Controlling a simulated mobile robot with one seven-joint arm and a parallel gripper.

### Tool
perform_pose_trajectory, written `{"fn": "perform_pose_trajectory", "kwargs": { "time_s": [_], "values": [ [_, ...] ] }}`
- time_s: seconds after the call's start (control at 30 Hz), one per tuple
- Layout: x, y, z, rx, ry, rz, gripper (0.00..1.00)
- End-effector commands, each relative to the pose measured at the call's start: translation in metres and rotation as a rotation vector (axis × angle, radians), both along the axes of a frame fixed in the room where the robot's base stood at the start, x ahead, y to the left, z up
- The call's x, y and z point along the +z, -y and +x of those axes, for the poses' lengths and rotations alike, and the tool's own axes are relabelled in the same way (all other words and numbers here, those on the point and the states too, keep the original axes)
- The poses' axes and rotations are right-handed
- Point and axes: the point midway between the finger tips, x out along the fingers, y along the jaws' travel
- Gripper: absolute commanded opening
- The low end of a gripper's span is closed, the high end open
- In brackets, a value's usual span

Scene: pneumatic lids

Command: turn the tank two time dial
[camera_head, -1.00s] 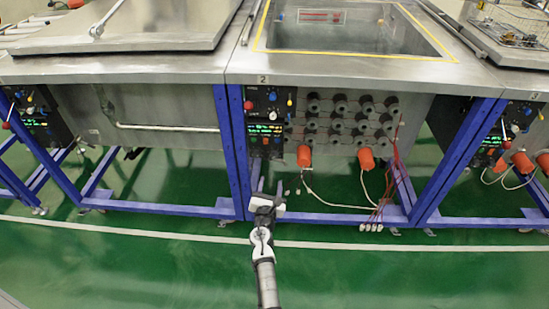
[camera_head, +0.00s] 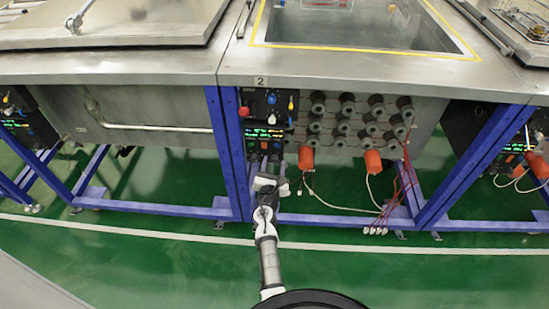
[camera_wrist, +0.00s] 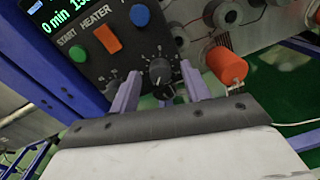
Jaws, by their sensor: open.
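Tank two's control panel (camera_head: 268,118) is a black panel under the tank rim marked 2, with a lit display, buttons and switches. In the wrist view, a black dial (camera_wrist: 161,74) with a white pointer and a numbered scale sits low on the panel. Its own label cannot be read. My gripper (camera_wrist: 160,69) is open, its two purple-grey fingers pointing at the panel and appearing on either side of the dial. Contact cannot be told. In the head view my gripper (camera_head: 267,183) is just below the panel, its fingers hard to see.
In the wrist view, a green button (camera_wrist: 77,54), an orange switch (camera_wrist: 107,39) and a blue button (camera_wrist: 140,15) lie above the dial. An orange cylinder (camera_wrist: 226,66) is to the right. Blue frame legs (camera_head: 226,155) stand left of the panel. Green floor in front is clear.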

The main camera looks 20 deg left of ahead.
Motion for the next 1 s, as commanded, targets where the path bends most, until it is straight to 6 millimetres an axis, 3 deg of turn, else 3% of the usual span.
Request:
{"fn": "perform_pose_trajectory", "kwargs": {
  "time_s": [0.3, 0.67, 1.0],
  "values": [
    [0.0, 0.0001, 0.0001, 0.0, 0.0, 0.0, 0.47],
    [0.0001, 0.0, 0.0001, 0.0, 0.0, 0.0, 0.02],
    [-0.0005, 0.0001, 0.0001, 0.0, -0.014, 0.052, 0.02]
  ]
}}
